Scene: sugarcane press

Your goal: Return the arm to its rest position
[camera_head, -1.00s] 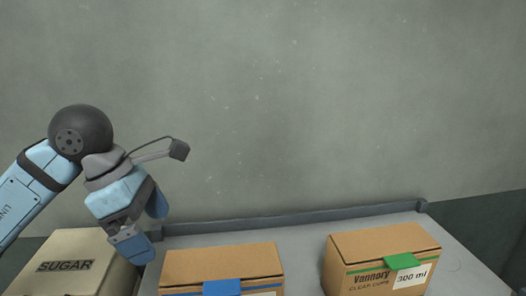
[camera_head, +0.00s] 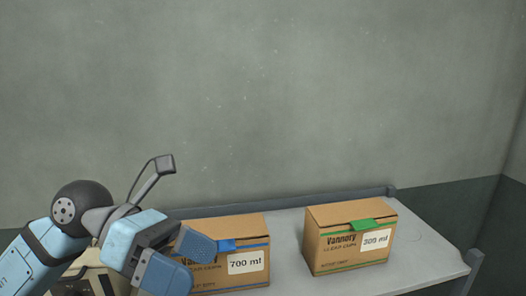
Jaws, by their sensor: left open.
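My left arm comes in from the lower left. Its left gripper (camera_head: 178,262) is open and empty, with blue fingers, in front of the left part of the 700 ml box (camera_head: 225,228). I cannot tell whether the fingers touch that box. My right gripper is not in view.
The 700 ml cardboard box and a 300 ml cardboard box (camera_head: 345,222) with a green tab stand on a grey table (camera_head: 430,248) against the wall. A beige box (camera_head: 85,275) at the lower left is mostly hidden behind my arm. The table's right end is clear.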

